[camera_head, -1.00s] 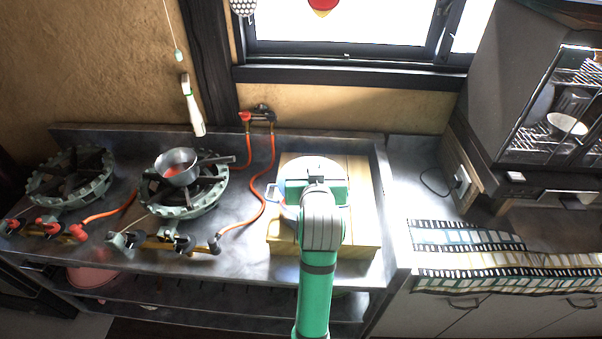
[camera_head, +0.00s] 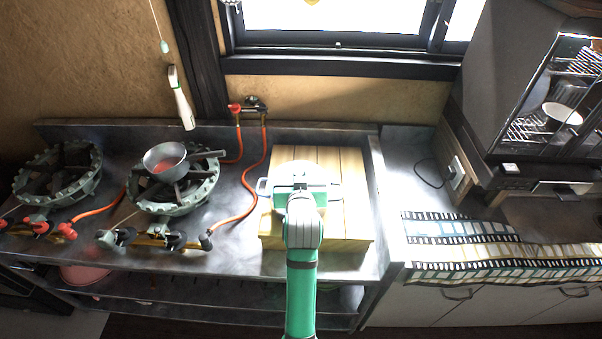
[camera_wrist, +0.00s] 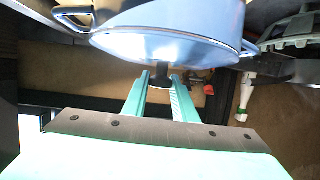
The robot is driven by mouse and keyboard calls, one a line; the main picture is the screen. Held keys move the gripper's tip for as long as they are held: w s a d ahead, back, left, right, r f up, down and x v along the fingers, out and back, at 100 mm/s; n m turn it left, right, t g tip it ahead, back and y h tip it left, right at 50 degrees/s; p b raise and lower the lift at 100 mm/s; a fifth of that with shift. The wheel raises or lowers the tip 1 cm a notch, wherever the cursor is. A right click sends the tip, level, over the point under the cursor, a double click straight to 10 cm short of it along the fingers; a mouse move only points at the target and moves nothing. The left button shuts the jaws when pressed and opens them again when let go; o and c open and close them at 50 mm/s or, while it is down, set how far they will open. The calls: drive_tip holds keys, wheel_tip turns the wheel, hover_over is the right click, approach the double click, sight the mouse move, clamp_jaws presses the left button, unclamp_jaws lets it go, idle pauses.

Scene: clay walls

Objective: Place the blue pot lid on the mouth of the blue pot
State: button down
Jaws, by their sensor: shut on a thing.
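The blue pot (camera_wrist: 175,15) stands on a wooden board in the head view, largely hidden by my gripper and arm. One of its loop handles (camera_head: 263,187) sticks out at the left. In the wrist view the pot fills the top, with side handles at left and right. The lid (camera_wrist: 165,47) is a shiny pale-blue dome against the pot's rim, with a dark knob (camera_wrist: 162,75). My gripper (camera_wrist: 161,84) has its two green fingers closed about this knob. The lid looks level and in line with the pot; whether it fully touches the rim I cannot tell.
The wooden board (camera_head: 350,205) is bare at its right. A small saucepan (camera_head: 165,160) sits on the middle burner (camera_head: 180,195), with an orange hose (camera_head: 247,190) running between burner and board. Another burner (camera_head: 60,175) is at far left. A back wall and window stand behind.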

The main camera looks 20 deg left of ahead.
drive_tip(key=c, duration=1.4)
unclamp_jaws()
drive_tip(key=shift+c, duration=0.2)
drive_tip(key=v, duration=1.2)
drive_tip(key=s+d+f+m+t+h, duration=0.1)
drive_tip(key=s+d+f, duration=0.4)
drive_tip(key=s+f, duration=0.25)
drive_tip(key=s+d+f+m+h, duration=0.2)
drive_tip(key=s+d+f, duration=0.35)
drive_tip(key=f, duration=0.25)
drive_tip(key=s+d+h, duration=0.1)
drive_tip(key=s+d, duration=0.1)
drive_tip(key=s, duration=0.8)
drive_tip(key=s+d+m+t+h, duration=0.1)
drive_tip(key=s+d, duration=0.2)
drive_tip(key=s, duration=0.8)
drive_tip(key=shift+s+d+f, duration=0.25)
drive_tip(key=shift+s+d, duration=0.1)
